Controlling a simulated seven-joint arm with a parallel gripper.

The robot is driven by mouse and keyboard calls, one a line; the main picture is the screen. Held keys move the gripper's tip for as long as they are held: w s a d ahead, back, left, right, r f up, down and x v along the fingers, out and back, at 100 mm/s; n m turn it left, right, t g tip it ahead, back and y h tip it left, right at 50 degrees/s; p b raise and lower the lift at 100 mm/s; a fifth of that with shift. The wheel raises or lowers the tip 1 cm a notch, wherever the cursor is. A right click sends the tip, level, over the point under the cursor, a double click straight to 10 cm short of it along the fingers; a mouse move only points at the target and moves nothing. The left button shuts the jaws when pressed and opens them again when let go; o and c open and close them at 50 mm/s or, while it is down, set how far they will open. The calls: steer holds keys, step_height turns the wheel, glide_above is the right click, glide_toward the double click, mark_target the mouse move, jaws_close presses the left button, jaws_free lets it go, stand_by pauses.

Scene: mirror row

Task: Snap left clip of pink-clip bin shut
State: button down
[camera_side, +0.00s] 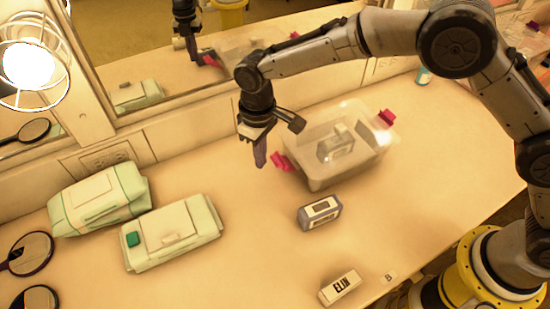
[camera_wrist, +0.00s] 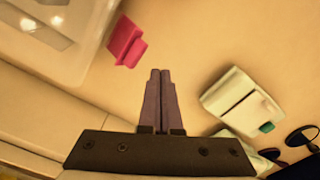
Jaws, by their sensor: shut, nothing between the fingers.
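The clear plastic bin (camera_side: 350,165) stands on the table with its lid on, and a greyish block-shaped item shows through it. Its left pink clip (camera_side: 281,161) sticks outward from the bin's left end; it also shows in the wrist view (camera_wrist: 126,42), flared away from the wall. The other pink clip (camera_side: 387,117) is at the far right end. My gripper (camera_side: 260,160) points down just left of the left clip, fingers together and empty. In the wrist view the fingers (camera_wrist: 160,74) are apart from the clip, which lies up and left of them.
Two pale green packs (camera_side: 172,232) (camera_side: 98,200) lie at left. The mirror (camera_side: 160,60) and wall run along the back. Table between packs and bin is clear.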

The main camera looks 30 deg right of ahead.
mark_target(294, 152)
steer(key=shift+f, duration=1.45)
steer(key=shift+d+r, duration=0.35)
steer(key=shift+d, duration=1.05)
steer(key=shift+d+r, duration=0.4)
steer(key=shift+d, duration=1)
steer(key=shift+d+r, duration=0.35)
steer(key=shift+d, duration=1.05)
steer(key=shift+a+r, duration=0.15)
steer(key=shift+r, duration=0.85)
steer(key=shift+a+r, duration=0.2)
steer(key=shift+r, duration=0.75)
steer(key=shift+a+r, duration=0.15)
steer(key=shift+r, duration=0.85)
